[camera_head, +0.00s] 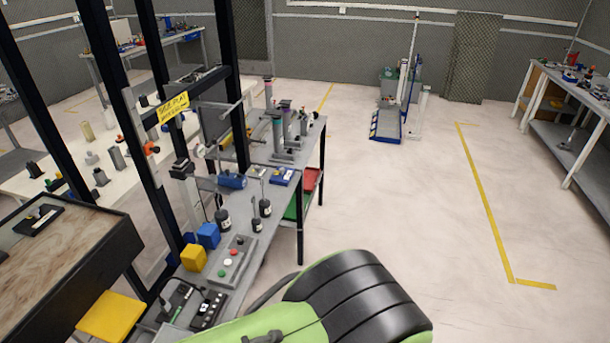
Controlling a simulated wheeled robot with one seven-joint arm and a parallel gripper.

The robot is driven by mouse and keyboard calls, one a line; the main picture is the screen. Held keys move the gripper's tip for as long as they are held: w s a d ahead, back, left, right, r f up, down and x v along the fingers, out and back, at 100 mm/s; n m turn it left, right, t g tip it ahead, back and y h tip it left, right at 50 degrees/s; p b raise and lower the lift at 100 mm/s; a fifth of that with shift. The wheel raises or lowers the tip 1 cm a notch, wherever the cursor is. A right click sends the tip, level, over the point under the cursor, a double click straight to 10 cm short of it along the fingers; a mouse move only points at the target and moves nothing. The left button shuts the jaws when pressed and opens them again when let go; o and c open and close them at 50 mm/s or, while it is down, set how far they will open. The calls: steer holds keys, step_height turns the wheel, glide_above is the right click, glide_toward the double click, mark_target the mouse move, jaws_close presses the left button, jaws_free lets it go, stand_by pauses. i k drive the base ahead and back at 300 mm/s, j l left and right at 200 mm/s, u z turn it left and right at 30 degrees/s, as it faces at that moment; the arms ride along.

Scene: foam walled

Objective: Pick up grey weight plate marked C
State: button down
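I cannot make out a grey weight plate marked C anywhere in the head view. Small black weights (223,219) with thin stems stand on the grey workbench (255,262) left of centre, but no lettering on them is readable. Objects on the far benches are too small to identify. My gripper is not in view, so I cannot tell whether it holds anything.
On the workbench are a yellow block (194,257), a blue block (208,236) and a button box (232,262). Black posts (232,80) rise at its left. A blue-based stand (388,126) is at the back. Right-hand tables (570,85) border wide clear floor.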

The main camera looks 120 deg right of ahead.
mark_target(257, 173)
steer(key=z, duration=3.7)
steer(key=i+l+u, duration=0.35)
steer(key=u, duration=0.25)
steer(key=i+l+u, duration=0.25)
steer(key=l+u, duration=0.35)
steer(key=i+l+u, duration=0.15)
steer(key=l+u, duration=1.1)
steer(key=k+l+u, duration=0.15)
steer(key=l+u, duration=0.45)
steer(key=k+l+u, duration=0.3)
steer(key=l+u, duration=0.3)
steer(key=k+l+u, duration=0.35)
steer(key=u, duration=0.3)
steer(key=k+l+u, duration=0.2)
steer(key=k+u, duration=0.25)
steer(key=u, duration=0.15)
